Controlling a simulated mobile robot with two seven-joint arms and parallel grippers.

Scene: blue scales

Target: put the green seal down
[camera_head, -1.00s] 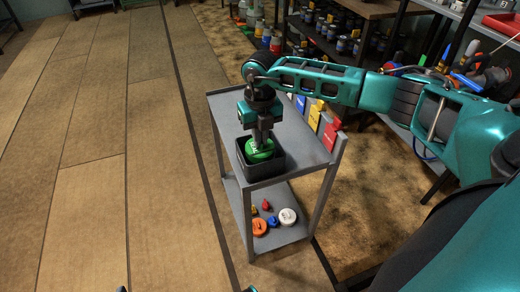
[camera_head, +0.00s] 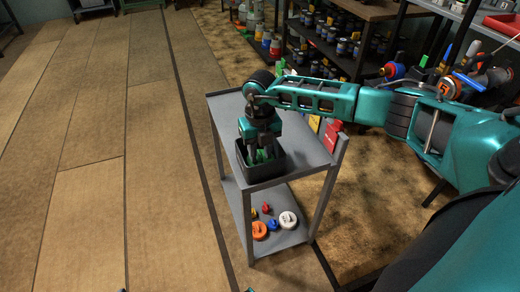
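My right gripper (camera_head: 264,155) points down into a black open-topped box on the top shelf of a grey cart. Its fingers look spread apart. The green seal (camera_head: 262,156) is low inside the box, between and below the fingers. Only small green patches of it show; the fingers and the box wall hide the rest. The black box (camera_head: 264,175) stands upright at the near end of the top shelf.
The grey cart's top shelf (camera_head: 229,104) is bare behind the box. Red and yellow bins (camera_head: 331,135) hang along its right side. An orange disc (camera_head: 259,230), a white disc (camera_head: 288,220) and smaller coloured pieces lie on the lower shelf. The floor on the left is clear.

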